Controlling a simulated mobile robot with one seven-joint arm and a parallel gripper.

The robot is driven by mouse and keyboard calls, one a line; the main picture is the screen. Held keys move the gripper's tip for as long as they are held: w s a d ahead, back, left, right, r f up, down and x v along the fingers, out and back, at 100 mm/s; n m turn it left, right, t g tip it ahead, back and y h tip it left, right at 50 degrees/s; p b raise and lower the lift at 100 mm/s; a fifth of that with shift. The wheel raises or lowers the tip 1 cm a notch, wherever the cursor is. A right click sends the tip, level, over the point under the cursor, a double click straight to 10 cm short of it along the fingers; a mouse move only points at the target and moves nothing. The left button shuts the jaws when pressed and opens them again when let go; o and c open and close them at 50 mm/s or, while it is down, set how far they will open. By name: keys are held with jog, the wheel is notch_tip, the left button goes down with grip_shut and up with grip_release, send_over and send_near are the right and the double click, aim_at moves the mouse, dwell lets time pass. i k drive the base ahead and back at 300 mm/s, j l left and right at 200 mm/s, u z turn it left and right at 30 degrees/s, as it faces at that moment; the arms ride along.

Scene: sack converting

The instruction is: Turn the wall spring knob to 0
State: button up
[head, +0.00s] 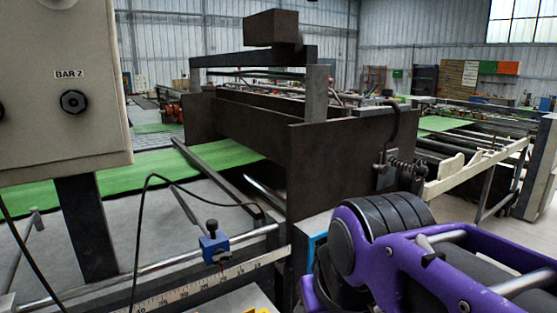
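A grey control box (62,35) fills the upper left of the head view. It carries a round black knob (73,101) below a small label (70,74) that reads BAR 2. A second dark knob (1,111) is cut off by the left edge, and its label is out of view. No label reading wall spring shows, and I cannot read a setting on either knob. A coil spring (404,169) sits on a dark bracket at the machine's side plate. My purple and black arm fills the lower right, and no gripper fingers show.
A dark steel machine frame (335,165) stands in the middle, with a green web (135,176) running through it. A scale rail (200,285) with a blue clamp (214,245) crosses the lower left. A thin black cable loops before the rail. Pale floor shows at right.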

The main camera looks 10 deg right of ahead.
aim_at(423, 172)
jog(key=j+z, duration=0.1)
jog(key=z, duration=0.35)
jog(key=j+z, duration=0.1)
jog(key=z, duration=0.8)
jog(key=j, duration=0.1)
